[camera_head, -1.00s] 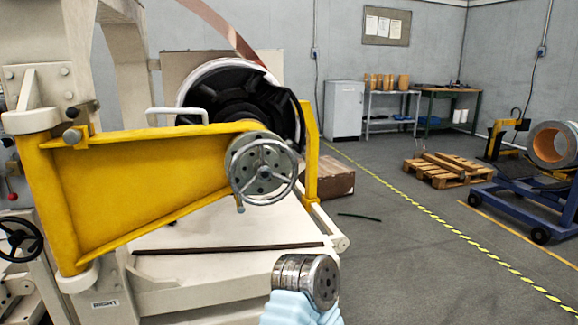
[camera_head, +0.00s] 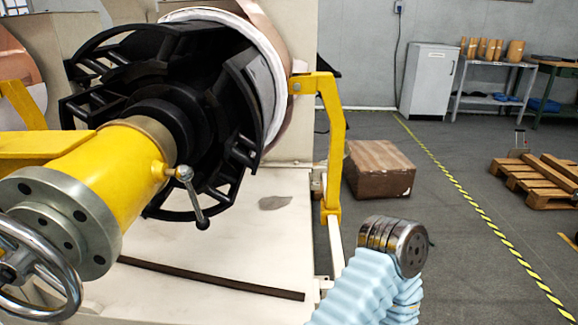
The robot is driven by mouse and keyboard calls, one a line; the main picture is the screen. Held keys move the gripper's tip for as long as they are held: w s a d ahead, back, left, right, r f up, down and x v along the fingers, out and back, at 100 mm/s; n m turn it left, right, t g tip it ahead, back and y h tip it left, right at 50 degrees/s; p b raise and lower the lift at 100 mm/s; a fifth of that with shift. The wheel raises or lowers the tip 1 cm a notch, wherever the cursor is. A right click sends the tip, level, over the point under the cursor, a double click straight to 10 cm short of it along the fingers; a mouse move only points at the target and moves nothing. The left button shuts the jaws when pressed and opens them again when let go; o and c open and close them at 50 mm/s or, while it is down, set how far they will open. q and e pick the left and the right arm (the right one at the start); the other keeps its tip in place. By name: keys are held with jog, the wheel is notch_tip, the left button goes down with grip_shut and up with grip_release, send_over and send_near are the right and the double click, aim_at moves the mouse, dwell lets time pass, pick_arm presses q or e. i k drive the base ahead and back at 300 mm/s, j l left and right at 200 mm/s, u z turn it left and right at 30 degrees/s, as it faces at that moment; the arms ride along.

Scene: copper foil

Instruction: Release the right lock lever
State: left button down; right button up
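A small silver lever with a ball knob (camera_head: 201,216), likely the lock lever, is on the side of the yellow cylinder (camera_head: 125,170). It hangs down from its pivot, tilted slightly right. A grey flange (camera_head: 75,225) and a metal handwheel (camera_head: 35,268) are at the cylinder's near end. One of my arms comes in from the bottom, with a pale blue sleeve and a bare metal joint, right of the lever and apart from it. No gripper fingers show on it. My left gripper is out of view.
A black expanding mandrel (camera_head: 160,85) carries a coil behind the cylinder. A yellow bracket (camera_head: 332,140) stands right of it. A brown box (camera_head: 380,168) and a wooden pallet (camera_head: 535,180) are on the floor. A dark bar (camera_head: 215,280) lies on the pale machine base.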

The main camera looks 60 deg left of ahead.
aim_at(183, 172)
jog(key=i, duration=1.25)
jog(key=u, duration=2.95)
